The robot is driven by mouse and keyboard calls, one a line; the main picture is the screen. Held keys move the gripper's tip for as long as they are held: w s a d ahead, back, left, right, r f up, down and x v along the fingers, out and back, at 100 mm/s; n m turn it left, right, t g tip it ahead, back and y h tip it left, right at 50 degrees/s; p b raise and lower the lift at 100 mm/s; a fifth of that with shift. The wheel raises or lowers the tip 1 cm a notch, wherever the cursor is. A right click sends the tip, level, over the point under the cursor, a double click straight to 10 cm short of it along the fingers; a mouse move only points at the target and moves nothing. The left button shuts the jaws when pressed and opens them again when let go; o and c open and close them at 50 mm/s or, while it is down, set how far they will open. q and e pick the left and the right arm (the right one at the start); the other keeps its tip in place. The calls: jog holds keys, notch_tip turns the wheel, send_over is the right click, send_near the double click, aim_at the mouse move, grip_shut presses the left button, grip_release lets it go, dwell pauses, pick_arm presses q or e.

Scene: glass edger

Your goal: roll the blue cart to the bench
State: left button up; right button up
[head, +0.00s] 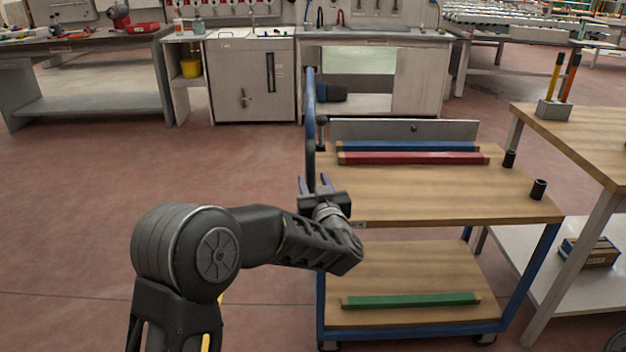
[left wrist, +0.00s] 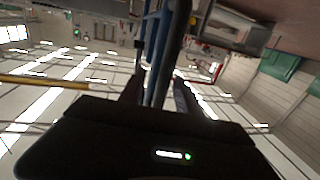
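The blue cart has a wooden top shelf (head: 440,195), a lower shelf (head: 400,270) and a blue upright handle (head: 310,120) at its left end. My left gripper (head: 315,181) is at the handle, with one finger on each side of the bar. A gap shows beside the bar, so the fingers look open around it. In the left wrist view the handle (left wrist: 172,60) runs up between the fingers (left wrist: 160,95). A wooden-topped bench (head: 585,135) stands right of the cart; which bench the task means is unclear. My right gripper is out of view.
Blue and red bars (head: 415,158) lie on the cart's top, a green bar (head: 410,300) below. A grey cabinet bench (head: 420,75) stands behind the cart, another workbench (head: 90,75) at back left. The floor (head: 90,200) left of the cart is clear.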

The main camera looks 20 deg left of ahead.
pick_arm(q)
jog(key=v, duration=0.6)
jog(key=shift+s+d, duration=0.15)
